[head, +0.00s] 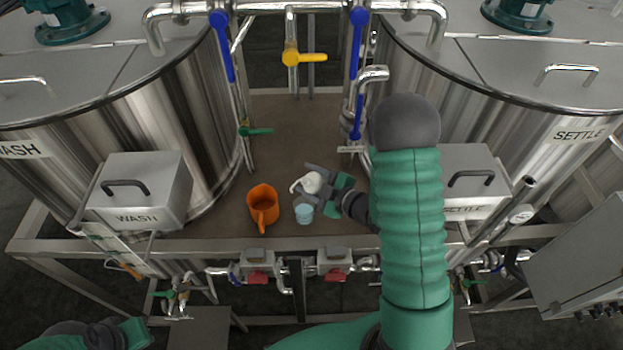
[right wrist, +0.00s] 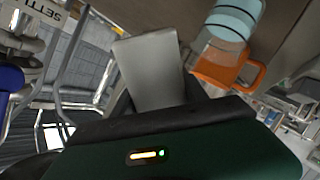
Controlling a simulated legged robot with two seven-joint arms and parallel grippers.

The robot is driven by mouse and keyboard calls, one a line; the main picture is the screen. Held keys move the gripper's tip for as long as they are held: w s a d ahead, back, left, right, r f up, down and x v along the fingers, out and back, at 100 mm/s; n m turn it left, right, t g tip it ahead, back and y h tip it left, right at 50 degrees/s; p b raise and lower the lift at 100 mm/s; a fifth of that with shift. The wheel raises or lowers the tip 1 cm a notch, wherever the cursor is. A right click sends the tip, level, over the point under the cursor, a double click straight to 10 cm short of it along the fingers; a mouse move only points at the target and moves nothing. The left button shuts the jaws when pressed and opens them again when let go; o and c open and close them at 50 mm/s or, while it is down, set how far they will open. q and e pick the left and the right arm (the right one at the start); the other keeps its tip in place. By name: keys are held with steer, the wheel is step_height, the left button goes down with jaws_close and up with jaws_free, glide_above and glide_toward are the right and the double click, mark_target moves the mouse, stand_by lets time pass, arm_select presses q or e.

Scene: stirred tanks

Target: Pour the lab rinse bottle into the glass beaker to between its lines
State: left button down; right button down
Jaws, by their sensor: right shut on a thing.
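The white lab rinse bottle (head: 311,183) is held by my right gripper (head: 322,182) above the platform, tilted, with its thin end to the left. The gripper hides part of it. The glass beaker (head: 304,214) stands upright just below and in front of the bottle, looking pale blue. In the right wrist view the beaker (right wrist: 236,16) is at the top, with dark lines around it. I cannot tell its liquid level, or whether any stream is falling. My left gripper (head: 128,334) is partly visible at the bottom left, away from these things; its fingers are unclear.
An orange jug (head: 263,205) stands just left of the beaker; it also shows in the right wrist view (right wrist: 226,66). Steel tanks flank the brown platform (head: 290,130). Pipes with a yellow valve (head: 291,57) and blue handles are behind.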

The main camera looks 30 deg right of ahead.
steer(key=shift+a+r+m+t+y+p, duration=0.45)
steer(key=shift+r+m, duration=0.25)
steer(key=shift+m, duration=0.2)
steer(key=shift+w+a+r+m+t+y+b, duration=0.15)
steer(key=shift+a+m+t+y+b, duration=0.1)
steer(key=shift+m, duration=0.2)
steer(key=shift+s+a+r+m+t+y+b, duration=0.15)
steer(key=shift+a+m+y+b, duration=0.1)
steer(key=shift+m, duration=0.2)
steer(key=shift+w+a+r+m+t+y, duration=0.15)
steer(key=shift+a+r+m+t+y, duration=0.2)
steer(key=shift+r+m, duration=0.55)
steer(key=shift+w+a+r+m+t+y, duration=0.1)
steer(key=shift+a+r+m+t, duration=0.2)
steer(key=shift+a+r+m, duration=0.45)
steer(key=shift+d+r, duration=0.2)
steer(key=shift+f, duration=0.1)
